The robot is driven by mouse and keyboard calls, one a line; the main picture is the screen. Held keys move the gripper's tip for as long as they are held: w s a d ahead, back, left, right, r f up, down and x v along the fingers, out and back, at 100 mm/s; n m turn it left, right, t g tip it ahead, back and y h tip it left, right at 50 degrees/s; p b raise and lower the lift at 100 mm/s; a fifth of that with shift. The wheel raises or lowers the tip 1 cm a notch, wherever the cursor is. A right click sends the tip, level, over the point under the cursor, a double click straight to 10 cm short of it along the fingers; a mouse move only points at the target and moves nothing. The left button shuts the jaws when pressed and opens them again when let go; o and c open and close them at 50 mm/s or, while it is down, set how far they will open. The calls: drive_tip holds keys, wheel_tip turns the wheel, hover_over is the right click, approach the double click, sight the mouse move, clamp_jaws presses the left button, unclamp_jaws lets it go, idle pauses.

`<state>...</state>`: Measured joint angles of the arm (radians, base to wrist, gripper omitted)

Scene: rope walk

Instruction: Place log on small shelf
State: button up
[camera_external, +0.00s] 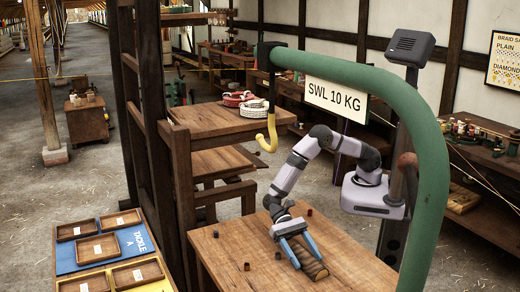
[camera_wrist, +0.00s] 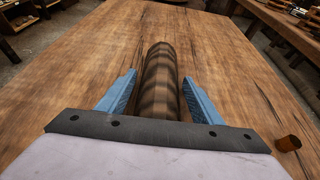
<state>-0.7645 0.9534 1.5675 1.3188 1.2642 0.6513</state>
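The log (camera_external: 312,268) is a short brown cylinder with darker bands, lying on the wooden table in front of me. In the wrist view the log (camera_wrist: 160,80) points away from the camera, between my two blue fingers. My gripper (camera_external: 309,262) is low over the table, its fingers on either side of the log. In the wrist view my gripper (camera_wrist: 159,77) is open, with narrow gaps beside the log. The near end of the log is hidden by the gripper body. A wooden stand at the left has an upper shelf (camera_external: 195,118) and a lower shelf (camera_external: 222,162).
Small brown pegs stand on the table (camera_external: 228,250), one (camera_wrist: 288,143) right of my gripper. Rope coils (camera_external: 253,107) lie on the upper shelf. A yellow hook (camera_external: 267,135) hangs from a green curved pipe (camera_external: 400,95). Trays (camera_external: 137,272) sit at lower left.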

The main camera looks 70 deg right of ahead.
sight(298, 248)
drive_tip(key=shift+o, duration=0.3)
drive_tip(key=shift+r, duration=0.25)
drive_tip(key=shift+w+d, duration=0.2)
drive_tip(key=shift+w, duration=0.05)
drive_tip(key=shift+o, duration=0.4)
drive_tip(key=b+v, duration=0.1)
drive_tip(key=v, duration=1)
drive_tip(key=shift+w+d, duration=0.1)
drive_tip(key=shift+d, duration=0.1)
drive_tip(key=b+x, duration=0.2)
drive_tip(key=x, duration=0.2)
drive_tip(key=shift+a+f, duration=0.2)
drive_tip(key=shift+a, duration=0.35)
drive_tip(key=shift+s+d+p+x, duration=0.1)
drive_tip(key=shift+s+p+x, duration=0.1)
drive_tip(key=shift+x, duration=1.6)
drive_tip(key=shift+s+d+p+x, duration=0.1)
drive_tip(key=shift+d+p+x, duration=0.1)
drive_tip(key=shift+x, duration=1.65)
drive_tip(key=c, duration=1.3)
